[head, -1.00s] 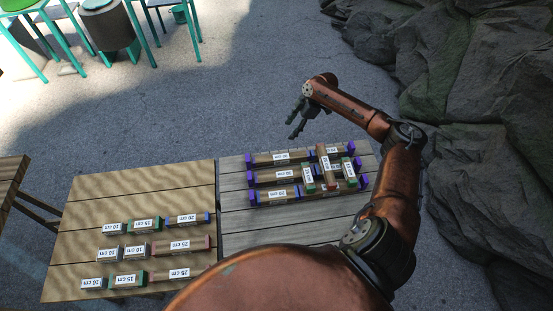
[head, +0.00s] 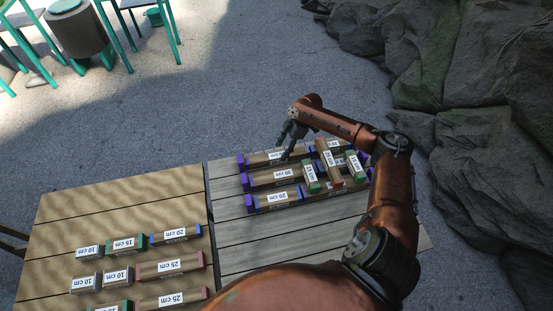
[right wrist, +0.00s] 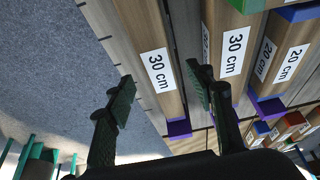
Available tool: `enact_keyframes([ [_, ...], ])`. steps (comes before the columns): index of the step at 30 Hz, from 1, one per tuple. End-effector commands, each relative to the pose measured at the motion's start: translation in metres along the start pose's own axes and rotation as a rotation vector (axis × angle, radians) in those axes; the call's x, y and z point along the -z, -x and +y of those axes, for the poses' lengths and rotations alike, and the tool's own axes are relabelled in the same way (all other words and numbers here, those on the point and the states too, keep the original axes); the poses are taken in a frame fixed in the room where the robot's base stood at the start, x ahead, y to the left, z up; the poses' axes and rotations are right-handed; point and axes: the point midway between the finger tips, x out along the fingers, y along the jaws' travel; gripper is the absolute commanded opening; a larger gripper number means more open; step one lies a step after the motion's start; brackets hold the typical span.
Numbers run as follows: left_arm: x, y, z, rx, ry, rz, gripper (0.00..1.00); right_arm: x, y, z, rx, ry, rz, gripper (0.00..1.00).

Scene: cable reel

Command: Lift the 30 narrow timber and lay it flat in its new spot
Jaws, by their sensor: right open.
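Two long brown timbers with purple ends and "30 cm" labels lie on the right grey table. The far 30 timber (head: 262,160) lies along the table's back edge, and the second 30 timber (head: 272,178) lies parallel in front of it. My right gripper (head: 286,148) is open and empty over the far one. In the right wrist view my right gripper (right wrist: 160,82) has its fingers spread to either side of the far 30 timber (right wrist: 158,70), above it. The second 30 timber (right wrist: 234,55) lies just right of the right finger. My left gripper is out of view.
A 20 cm timber (head: 278,200) lies in front of the 30s. Green-ended timbers (head: 310,177) and a reddish one (head: 329,163) lie crosswise on the rows. The left table (head: 120,212) holds several labelled timbers. The grey table's front (head: 250,232) is clear. Rocks (head: 470,160) stand at right.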

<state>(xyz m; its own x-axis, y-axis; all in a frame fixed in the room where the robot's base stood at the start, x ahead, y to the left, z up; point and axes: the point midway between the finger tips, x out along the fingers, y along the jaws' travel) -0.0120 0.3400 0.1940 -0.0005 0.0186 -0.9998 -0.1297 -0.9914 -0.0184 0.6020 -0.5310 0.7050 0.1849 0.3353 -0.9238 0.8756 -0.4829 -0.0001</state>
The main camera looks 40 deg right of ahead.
Motion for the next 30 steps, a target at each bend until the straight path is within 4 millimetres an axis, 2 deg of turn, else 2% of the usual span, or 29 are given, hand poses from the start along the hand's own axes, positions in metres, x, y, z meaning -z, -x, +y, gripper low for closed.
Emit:
enact_keyframes([
  [11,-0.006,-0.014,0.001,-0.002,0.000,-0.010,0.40,0.001,-0.049,0.001,0.002,-0.001,-0.001,0.49],
  [19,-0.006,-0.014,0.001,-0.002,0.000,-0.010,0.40,0.002,-0.051,0.001,0.000,-0.001,0.000,0.49],
  [30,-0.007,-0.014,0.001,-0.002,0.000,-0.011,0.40,0.002,-0.051,0.001,0.001,-0.001,0.000,0.23],
])
